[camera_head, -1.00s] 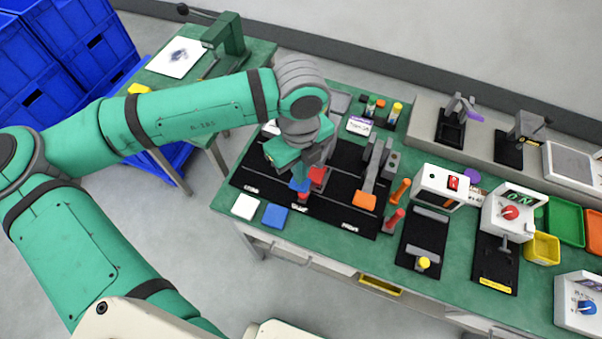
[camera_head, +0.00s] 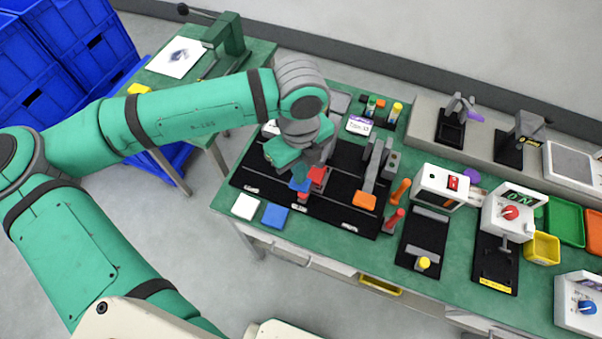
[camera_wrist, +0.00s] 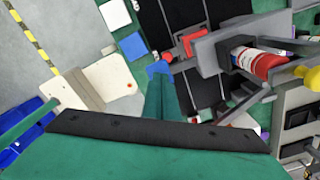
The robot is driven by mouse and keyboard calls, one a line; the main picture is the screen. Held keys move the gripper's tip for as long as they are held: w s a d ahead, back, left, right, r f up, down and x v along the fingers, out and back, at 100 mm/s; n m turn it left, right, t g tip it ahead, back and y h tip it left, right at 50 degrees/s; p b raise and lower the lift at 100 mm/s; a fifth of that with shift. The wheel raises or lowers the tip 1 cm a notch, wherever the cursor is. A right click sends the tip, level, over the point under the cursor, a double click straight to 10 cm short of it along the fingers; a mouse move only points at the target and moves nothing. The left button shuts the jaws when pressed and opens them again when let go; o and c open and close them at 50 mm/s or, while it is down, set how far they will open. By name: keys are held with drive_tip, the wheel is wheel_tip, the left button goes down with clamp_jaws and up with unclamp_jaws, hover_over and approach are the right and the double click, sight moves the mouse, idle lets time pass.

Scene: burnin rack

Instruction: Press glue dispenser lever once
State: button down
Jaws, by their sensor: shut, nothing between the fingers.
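My gripper (camera_head: 299,184) is shut and empty, its blue tips low over the middle of the black fixture board (camera_head: 334,210). It also shows in the wrist view (camera_wrist: 158,70), pointing down. A lever with a small red knob (camera_wrist: 168,59) lies right by the tips; I cannot tell whether they touch. In the head view the red knob (camera_head: 302,198) shows just below them. The glue dispenser (camera_wrist: 228,45) is a grey stand with a red-and-white bottle (camera_wrist: 258,62) and a red block (camera_wrist: 193,41) at its front. My arm hides most of it in the head view.
A grey fixture with an orange-ended lever (camera_head: 364,201) stands to the right on the same board. A white square (camera_head: 245,206) and a blue square (camera_head: 275,216) lie by the front edge. Orange and red handles (camera_head: 400,191) and a white box (camera_head: 440,187) stand farther right.

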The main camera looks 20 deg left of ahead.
drive_tip(key=shift+f, duration=1.45)
idle(0.4)
drive_tip(key=shift+r, duration=0.15)
wheel_tip(320, 180, up, 11)
drive_tip(key=shift+s, duration=0.2)
idle(1.5)
idle(0.5)
